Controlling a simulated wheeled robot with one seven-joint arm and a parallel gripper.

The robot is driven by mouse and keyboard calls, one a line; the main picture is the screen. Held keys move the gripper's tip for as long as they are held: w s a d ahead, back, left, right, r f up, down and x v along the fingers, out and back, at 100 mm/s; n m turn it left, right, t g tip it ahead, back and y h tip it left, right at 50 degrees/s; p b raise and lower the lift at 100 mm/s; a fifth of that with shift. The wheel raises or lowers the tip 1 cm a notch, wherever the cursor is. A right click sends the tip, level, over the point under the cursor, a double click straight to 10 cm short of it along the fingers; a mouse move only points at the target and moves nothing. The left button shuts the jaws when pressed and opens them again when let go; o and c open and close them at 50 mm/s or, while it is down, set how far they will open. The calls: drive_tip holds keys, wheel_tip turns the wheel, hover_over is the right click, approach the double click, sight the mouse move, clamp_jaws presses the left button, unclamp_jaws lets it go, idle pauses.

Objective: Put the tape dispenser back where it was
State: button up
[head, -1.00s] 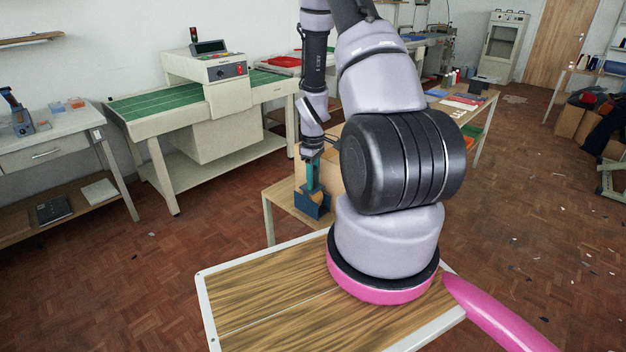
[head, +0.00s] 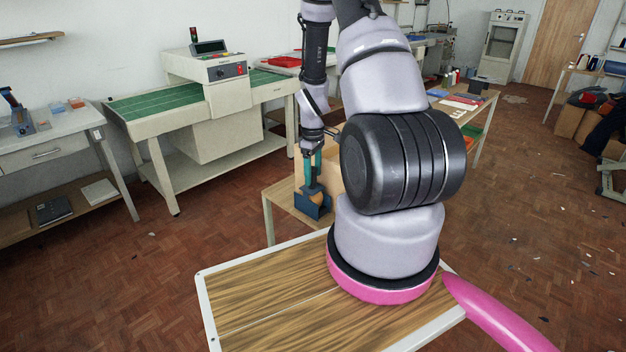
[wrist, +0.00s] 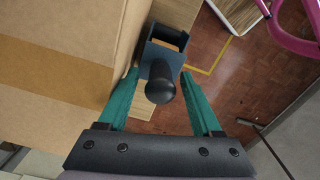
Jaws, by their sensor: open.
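The tape dispenser (head: 314,206) is dark blue with a brownish roll and stands upright on a low wooden table (head: 283,197). In the wrist view the dispenser (wrist: 165,45) shows its blue body and a dark rounded knob pointing up at the camera. My gripper (head: 313,161) has teal fingers and is above the dispenser. In the wrist view my gripper (wrist: 159,74) is open, with one finger on each side of the knob and visible gaps between. Part of the table behind the dispenser is hidden by my arm.
A cardboard box (wrist: 60,55) stands close beside the left finger in the wrist view. The table edge and floor (wrist: 225,85) lie to the right. A white bench (head: 60,145) with a dark blue device (head: 18,118) stands at far left, near a green-topped machine table (head: 150,106).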

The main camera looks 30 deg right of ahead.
wheel_tip(320, 180, up, 10)
drive_tip(key=shift+f, duration=0.15)
drive_tip(key=s+a+r+m+t, duration=0.1)
drive_tip(key=s+a+r+m, duration=0.1)
drive_tip(key=r, duration=0.5)
drive_tip(key=s+a+r+m+t, duration=0.1)
drive_tip(key=s+a+r+m, duration=0.15)
drive_tip(key=r, duration=0.45)
drive_tip(key=s+a+r+m+t, duration=0.1)
drive_tip(key=a+r+t, duration=0.15)
drive_tip(key=r, duration=0.55)
drive_tip(key=s+a+r+m+t+y, duration=0.1)
drive_tip(key=s+a+r+m, duration=0.1)
drive_tip(key=s+r, duration=0.3)
drive_tip(key=s+a+r+m+t+y, duration=0.1)
drive_tip(key=s+a+r+m, duration=0.2)
drive_tip(key=s+r, duration=0.3)
drive_tip(key=s+a, duration=0.1)
drive_tip(key=s, duration=0.2)
drive_tip(key=shift+a+m+t, duration=0.3)
drive_tip(key=shift+m+t, duration=0.05)
drive_tip(key=shift+w, duration=0.1)
drive_tip(key=shift+c, duration=0.3)
